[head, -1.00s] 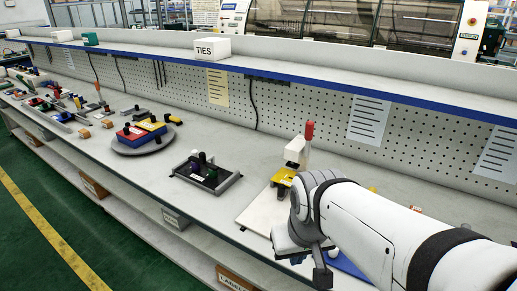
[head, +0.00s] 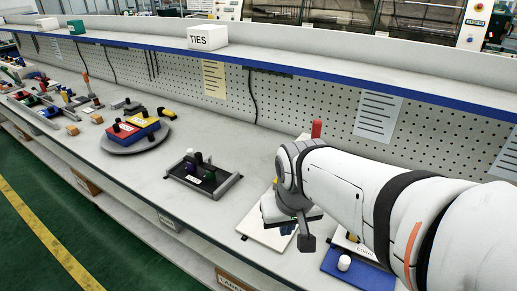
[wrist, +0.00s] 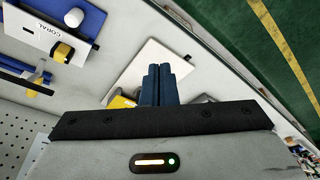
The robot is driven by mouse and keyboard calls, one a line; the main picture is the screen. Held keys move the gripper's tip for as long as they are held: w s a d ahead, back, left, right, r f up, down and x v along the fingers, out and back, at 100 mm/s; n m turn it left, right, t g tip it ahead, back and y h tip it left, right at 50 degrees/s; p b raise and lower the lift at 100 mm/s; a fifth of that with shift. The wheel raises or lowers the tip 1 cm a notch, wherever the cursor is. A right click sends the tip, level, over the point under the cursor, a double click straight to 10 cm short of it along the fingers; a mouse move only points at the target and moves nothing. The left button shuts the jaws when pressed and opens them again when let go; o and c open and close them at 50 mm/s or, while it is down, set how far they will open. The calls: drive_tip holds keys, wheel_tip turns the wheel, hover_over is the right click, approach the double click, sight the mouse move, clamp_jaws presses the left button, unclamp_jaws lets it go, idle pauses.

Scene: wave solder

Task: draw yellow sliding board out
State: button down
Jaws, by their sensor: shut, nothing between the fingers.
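The yellow sliding board (wrist: 122,101) shows in the wrist view as a small yellow patch just left of my fingers, partly covered by my gripper housing. It belongs to a fixture with a white base plate (head: 262,222), which also shows in the wrist view (wrist: 148,65), and a red-tipped handle (head: 316,129). My gripper (wrist: 166,70) is shut and empty, its dark blue fingers together over the white plate in the picture. I cannot tell how high they are or whether they touch anything. In the head view my arm hides most of the fixture and the yellow board.
A blue board (head: 352,272) with a white knob lies right of the fixture, close to my arm. A dark tray with bottles (head: 203,177) stands to the left, then a turntable (head: 135,143) with red and yellow blocks. A shelf with a TIES box (head: 208,38) runs behind.

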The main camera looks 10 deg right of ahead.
drive_tip(key=w+d+f+m+h, duration=0.1)
drive_tip(key=w+d+f+m, duration=0.15)
drive_tip(key=w, duration=0.65)
drive_tip(key=w+d+f+m, duration=0.15)
drive_tip(key=w+d, duration=0.25)
drive_tip(key=w, duration=0.5)
drive_tip(key=w+d+f+m+h, duration=0.1)
drive_tip(key=w+d+f+m, duration=0.15)
drive_tip(key=w, duration=0.65)
drive_tip(key=shift+n, duration=0.45)
drive_tip(key=x, duration=0.3)
drive_tip(key=p+x, duration=0.1)
drive_tip(key=x, duration=0.6)
drive_tip(key=shift+w+d+p, duration=0.15)
drive_tip(key=shift+d+p, duration=0.1)
drive_tip(key=shift+p, duration=0.05)
